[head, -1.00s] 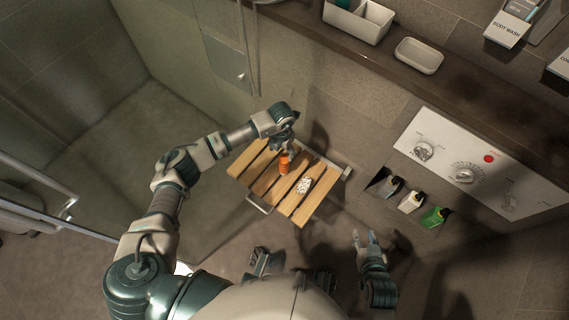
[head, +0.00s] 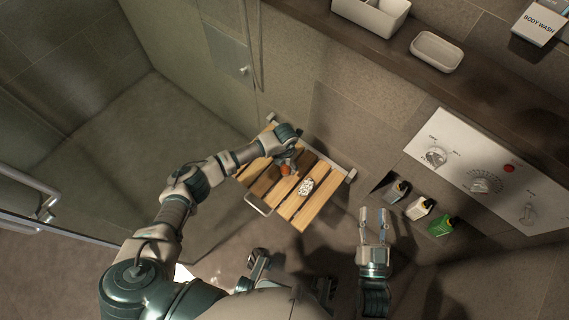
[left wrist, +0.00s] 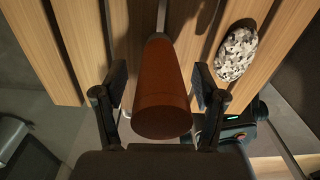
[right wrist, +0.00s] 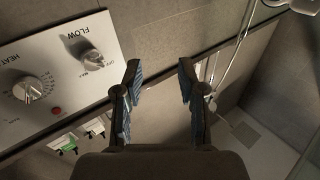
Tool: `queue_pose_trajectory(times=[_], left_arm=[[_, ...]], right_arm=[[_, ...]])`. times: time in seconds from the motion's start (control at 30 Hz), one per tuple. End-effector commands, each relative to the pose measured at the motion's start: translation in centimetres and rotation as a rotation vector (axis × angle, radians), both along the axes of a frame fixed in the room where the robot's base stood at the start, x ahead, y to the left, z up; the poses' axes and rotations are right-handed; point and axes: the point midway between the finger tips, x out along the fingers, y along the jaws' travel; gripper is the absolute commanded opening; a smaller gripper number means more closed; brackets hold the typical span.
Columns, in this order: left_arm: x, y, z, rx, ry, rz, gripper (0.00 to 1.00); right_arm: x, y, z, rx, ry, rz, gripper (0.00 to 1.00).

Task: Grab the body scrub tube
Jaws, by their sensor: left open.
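An orange-brown tube (left wrist: 163,85), likely the body scrub, stands on the slatted wooden seat. In the head view only a small part of the tube (head: 285,170) shows beside my left gripper (head: 291,160). In the left wrist view the tube lies between the two spread fingers of my left gripper (left wrist: 160,95), with gaps visible on both sides. No label can be read. My right gripper (head: 375,222) is open and empty, away from the seat; its spread fingers also show in the right wrist view (right wrist: 158,80).
A speckled oval object (head: 305,187) lies beside the tube on the wooden seat (head: 312,210). Several bottles, including a green one (head: 440,226), sit in wall niches at the right. A control panel (head: 475,178) and a shelf (head: 470,85) are on the wall.

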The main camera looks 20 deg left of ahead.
Motion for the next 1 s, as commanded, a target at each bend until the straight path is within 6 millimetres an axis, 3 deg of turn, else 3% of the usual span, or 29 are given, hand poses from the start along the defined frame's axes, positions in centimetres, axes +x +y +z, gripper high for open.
queue_pose_trajectory(times=[0.2, 0.5, 0.87, 1.0], left_arm=[[0.1, 0.0, 0.1, -0.001, -0.002, 0.0, 0.71], [0.0, 0.0, 0.0, 0.0, -0.001, 0.0, 0.02], [0.1, 0.0, 0.5, 0.0, -0.002, 0.0, 0.02], [0.2, 0.0, 1.7, 0.001, -0.006, 0.0, 0.01]], right_arm=[[0.0, 0.0, 0.2, 0.002, -0.007, 0.0, 0.4], [-0.6, 1.0, 1.2, -0.006, -0.012, 0.0, 0.4], [-0.6, 0.8, 1.1, -0.01, -0.001, -0.002, 0.4], [0.0, -0.2, -1.0, -0.028, 0.079, 0.0, 0.4]])
